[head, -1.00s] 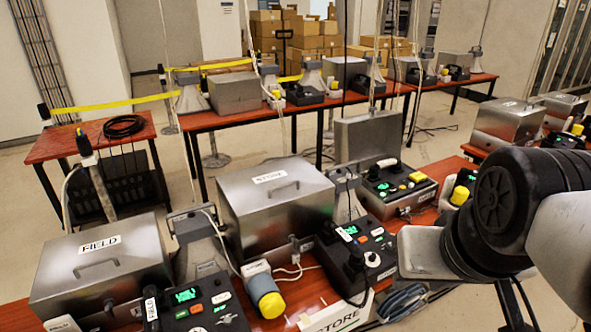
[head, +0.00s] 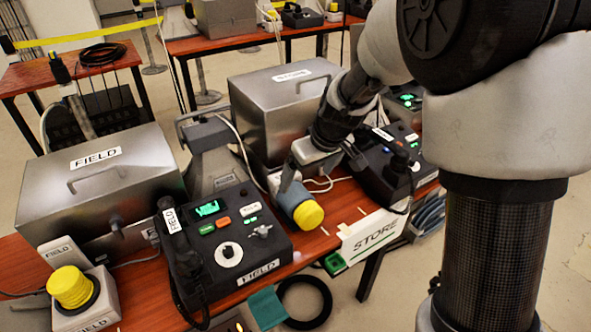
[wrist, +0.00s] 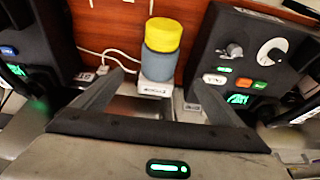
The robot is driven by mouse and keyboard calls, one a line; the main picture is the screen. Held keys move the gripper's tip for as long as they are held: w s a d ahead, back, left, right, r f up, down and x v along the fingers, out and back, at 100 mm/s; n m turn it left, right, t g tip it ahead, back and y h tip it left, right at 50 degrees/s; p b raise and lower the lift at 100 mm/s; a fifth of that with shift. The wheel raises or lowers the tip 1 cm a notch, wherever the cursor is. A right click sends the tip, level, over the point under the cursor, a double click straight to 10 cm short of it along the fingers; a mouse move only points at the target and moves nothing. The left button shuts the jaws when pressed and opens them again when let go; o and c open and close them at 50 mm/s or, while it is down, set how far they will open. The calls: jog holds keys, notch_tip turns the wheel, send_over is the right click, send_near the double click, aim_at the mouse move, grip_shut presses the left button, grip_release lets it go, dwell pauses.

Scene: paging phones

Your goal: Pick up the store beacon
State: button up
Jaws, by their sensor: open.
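The store beacon (head: 298,207) is a blue-grey cylinder with a yellow cap. It appears to lie on its side on the red-brown table, with the cap toward the head camera. In the wrist view the beacon (wrist: 162,50) shows its yellow cap farthest away and a white labelled base nearest me. My gripper (head: 289,177) is just above and behind the beacon's base end. In the wrist view my gripper (wrist: 163,84) is open, with one finger on either side of the base. I cannot tell whether the fingers touch it.
The field console (head: 230,238) stands left of the beacon and the store console (head: 385,165) right. The store metal case (head: 275,105) is behind. A STORE sign (head: 372,233) hangs at the table's front edge. The field beacon (head: 72,288) is at the far left.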

aim_at(299, 194)
jog(key=b+x, duration=0.2)
jog(key=x, duration=0.9)
jog(key=shift+s+f+b, duration=0.1)
jog(key=shift+f+b, duration=0.1)
jog(key=shift+b, duration=0.1)
jog(key=shift+w+b+x, duration=0.1)
jog(key=shift+b+x, duration=0.3)
jog(key=shift+x, duration=1.05)
jog(key=shift+w+b+x, duration=0.15)
jog(key=shift+b+x, duration=0.25)
jog(key=shift+x, duration=1.05)
jog(key=shift+d+r, duration=0.1)
jog(key=shift+c, duration=0.3)
jog(key=c, duration=1.8)
jog(key=shift+r, duration=0.2)
jog(key=shift+c, duration=0.5)
